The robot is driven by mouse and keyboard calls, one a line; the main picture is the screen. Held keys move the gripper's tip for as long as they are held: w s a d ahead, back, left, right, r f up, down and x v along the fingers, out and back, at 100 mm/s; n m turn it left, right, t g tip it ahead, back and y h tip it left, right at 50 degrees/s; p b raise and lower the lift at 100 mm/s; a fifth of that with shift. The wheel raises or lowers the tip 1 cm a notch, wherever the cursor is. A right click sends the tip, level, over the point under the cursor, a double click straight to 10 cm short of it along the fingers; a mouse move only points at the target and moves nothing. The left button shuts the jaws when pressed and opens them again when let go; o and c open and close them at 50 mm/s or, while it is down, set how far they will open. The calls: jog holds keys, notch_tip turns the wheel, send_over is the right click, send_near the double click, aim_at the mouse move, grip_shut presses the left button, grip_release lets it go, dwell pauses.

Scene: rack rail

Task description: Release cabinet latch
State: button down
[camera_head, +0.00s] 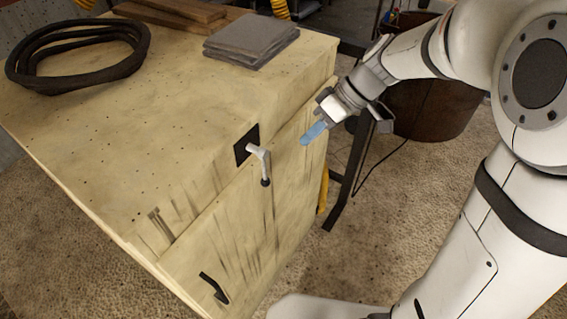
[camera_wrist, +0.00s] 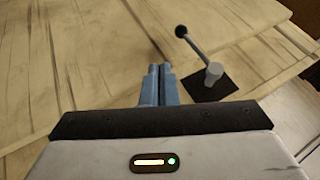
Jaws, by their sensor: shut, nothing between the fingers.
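The cabinet latch (camera_head: 260,163) is a grey lever with a black knob on a black square plate, on the front of the pale wooden cabinet (camera_head: 150,150). In the head view the lever hangs down from its pivot. In the wrist view the latch (camera_wrist: 200,55) lies to the upper right of my fingers, with its knob toward the top. My gripper (camera_head: 306,140) has blue fingers, closed together and empty. It is to the right of the latch, apart from it. In the wrist view my gripper (camera_wrist: 159,68) points at the cabinet front left of the plate.
A black handle (camera_head: 214,288) is low on the cabinet front. A coiled black hose (camera_head: 75,50), a stack of grey sheets (camera_head: 250,40) and wooden boards (camera_head: 175,12) lie on top. A rusty brown barrel (camera_head: 430,105) and dark metal frame stand behind. Carpeted floor is open in front.

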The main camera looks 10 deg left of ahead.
aim_at(264, 169)
jog(key=s+a+f+p, duration=0.2)
jog(key=s+a+f, duration=0.2)
jog(key=a+f, duration=0.2)
jog(key=shift+s+a, duration=0.3)
